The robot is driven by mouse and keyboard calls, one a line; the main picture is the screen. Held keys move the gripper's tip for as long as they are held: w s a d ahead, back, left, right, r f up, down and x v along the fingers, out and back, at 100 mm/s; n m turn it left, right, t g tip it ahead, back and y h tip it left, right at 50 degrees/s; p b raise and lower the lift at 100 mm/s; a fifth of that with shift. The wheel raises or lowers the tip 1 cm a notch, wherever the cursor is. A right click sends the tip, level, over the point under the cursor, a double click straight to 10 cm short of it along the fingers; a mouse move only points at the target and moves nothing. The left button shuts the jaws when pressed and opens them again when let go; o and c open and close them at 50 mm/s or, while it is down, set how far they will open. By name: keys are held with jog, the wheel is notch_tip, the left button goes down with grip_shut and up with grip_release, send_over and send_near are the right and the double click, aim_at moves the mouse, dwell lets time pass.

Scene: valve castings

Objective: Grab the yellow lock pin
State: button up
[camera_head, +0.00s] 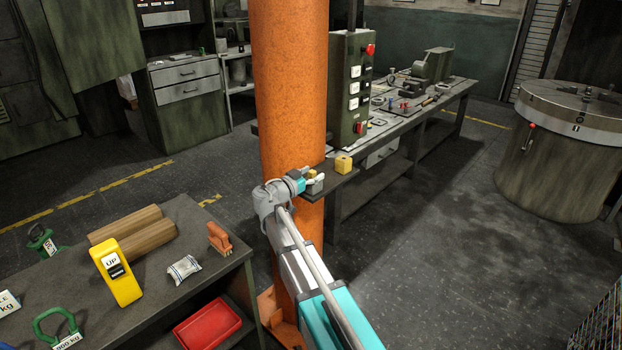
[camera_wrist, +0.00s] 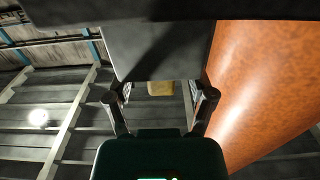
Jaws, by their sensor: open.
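A small yellow block, which I take for the yellow lock pin (camera_head: 343,163), sits at the end of a narrow dark shelf (camera_head: 338,180) beside the orange column. In the wrist view the yellow piece (camera_wrist: 160,88) shows small, beyond the edge of a dark grey plate and between my fingers. My gripper (camera_head: 318,178) is at the near left part of the shelf, left of the yellow block and apart from it. In the wrist view my gripper (camera_wrist: 161,98) is open, its two fingers spread with nothing gripped. The pin's full shape is not clear.
The orange column (camera_head: 290,80) stands close to my gripper and fills the right of the wrist view. A green control box (camera_head: 352,85) stands behind the shelf. A bench (camera_head: 75,275) at left holds a yellow pendant (camera_head: 117,273). Open floor lies at right.

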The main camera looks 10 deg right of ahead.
aim_at(312, 171)
dwell(0.3)
grip_shut()
jog(key=shift+r, duration=0.2)
dwell(0.4)
notch_tip(312, 171, up, 10)
jog(key=p, duration=1)
jog(key=shift+f, duration=0.2)
